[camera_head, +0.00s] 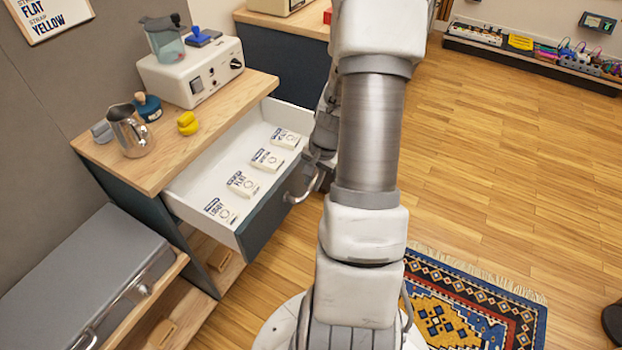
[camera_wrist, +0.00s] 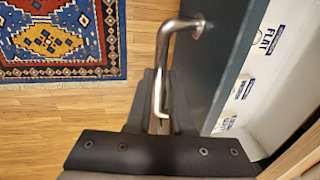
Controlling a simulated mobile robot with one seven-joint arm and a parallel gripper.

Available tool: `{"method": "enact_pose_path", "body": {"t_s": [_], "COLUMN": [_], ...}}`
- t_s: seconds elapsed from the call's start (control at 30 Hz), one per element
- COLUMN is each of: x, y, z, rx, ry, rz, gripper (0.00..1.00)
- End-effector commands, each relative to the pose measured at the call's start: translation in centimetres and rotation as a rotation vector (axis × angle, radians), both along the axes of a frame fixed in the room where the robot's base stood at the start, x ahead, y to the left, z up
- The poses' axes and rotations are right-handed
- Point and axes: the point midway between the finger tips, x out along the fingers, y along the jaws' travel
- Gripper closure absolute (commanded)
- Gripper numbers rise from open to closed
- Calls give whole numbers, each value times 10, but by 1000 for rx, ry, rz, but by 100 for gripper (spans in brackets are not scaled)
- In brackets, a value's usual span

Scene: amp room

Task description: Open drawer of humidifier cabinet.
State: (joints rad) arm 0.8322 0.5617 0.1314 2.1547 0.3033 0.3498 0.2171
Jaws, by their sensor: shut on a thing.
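The humidifier cabinet (camera_head: 165,163) has a wooden top, and its drawer (camera_head: 262,215) stands pulled well out. Inside the drawer lie several small white labelled packets (camera_head: 243,184). The drawer has a dark blue-grey front and a curved metal handle (camera_head: 302,192); the handle also shows in the wrist view (camera_wrist: 180,30). In the wrist view my gripper (camera_wrist: 161,105) is at the handle, with its dark fingers shut on the bar. In the head view my arm hides most of the gripper.
On the cabinet top stand a white humidifier (camera_head: 192,75), a metal pitcher (camera_head: 130,132) and a yellow item (camera_head: 187,123). A grey case (camera_head: 85,285) sits at the lower left. A patterned rug (camera_head: 465,305) lies on the wooden floor, which is open at the right.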

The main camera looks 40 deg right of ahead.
Motion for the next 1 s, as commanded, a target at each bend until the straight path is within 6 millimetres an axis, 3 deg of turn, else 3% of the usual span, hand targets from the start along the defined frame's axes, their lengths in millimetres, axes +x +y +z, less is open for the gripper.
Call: {"method": "enact_pose_path", "body": {"t_s": [0.07, 0.1, 0.27, 0.67, 0.77, 1.0], "x": [0, 0, 0, 0, -3, -13], "y": [0, 0, 0, -1, -2, -6], "z": [0, 0, 0, 9, 23, 80], "rx": [-1, -1, -1, -2, -4, -5], "ry": [0, 0, 0, -2, -2, -4], "rz": [0, 0, 0, 0, 0, 0], "gripper": [100, 78, 50, 50, 50, 50]}}
